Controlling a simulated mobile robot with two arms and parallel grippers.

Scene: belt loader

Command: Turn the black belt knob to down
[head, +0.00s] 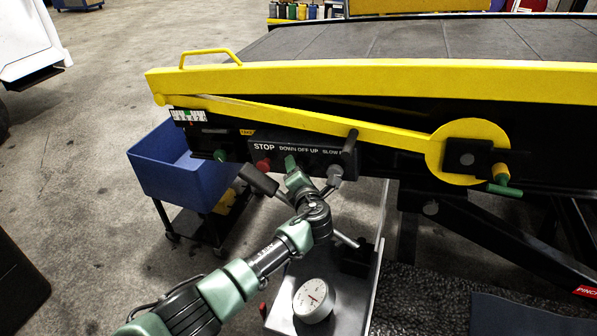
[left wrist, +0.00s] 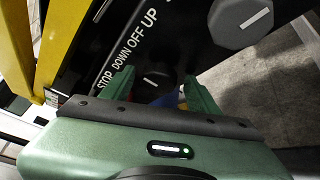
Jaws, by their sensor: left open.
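The control panel (head: 312,146) is a black box on the belt loader's side, lettered STOP, DOWN OFF UP and SLOW. The black belt knob (left wrist: 153,84) shows in the left wrist view below the DOWN OFF UP lettering, with a white pointer line; I cannot tell surely which word it points at. My left gripper (head: 292,166) is at the panel in the head view, and hides the knob there. In the left wrist view its green fingers (left wrist: 161,91) are open, one on each side of the knob. I cannot tell whether they touch it. My right gripper is not in view.
A red stop button (head: 263,164) is left of the gripper. A grey speed knob (head: 335,172) is close on its right and shows large in the left wrist view (left wrist: 240,20). A yellow lever (head: 300,118) runs above the panel. A blue bin (head: 165,172) stands left.

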